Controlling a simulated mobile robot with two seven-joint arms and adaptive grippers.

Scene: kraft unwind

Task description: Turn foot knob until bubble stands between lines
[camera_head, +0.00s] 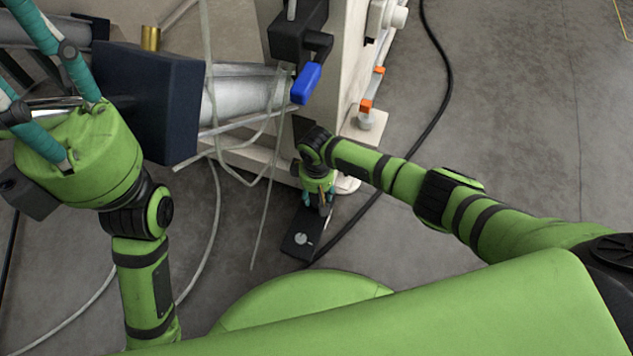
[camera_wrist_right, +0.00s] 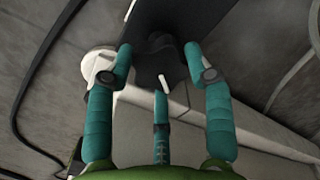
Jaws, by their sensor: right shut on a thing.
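My right gripper (camera_head: 319,200) points down at the floor by the foot of the pale machine frame. In the right wrist view its teal fingers (camera_wrist_right: 158,62) close around a dark, knob-like part (camera_wrist_right: 155,45), which seems to be the foot knob; its outline is hard to make out. In the head view my gripper hides this part. No bubble or lines can be made out in either view. My left gripper (camera_head: 55,100) is at the upper left, beside a dark navy block; its fingertips run out of the picture.
A black plate (camera_head: 297,245) with a pale disc lies on the floor just below my right gripper. A black cable (camera_head: 446,85) runs close by. The machine frame (camera_head: 335,70) has a blue handle (camera_head: 306,83) above my right wrist.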

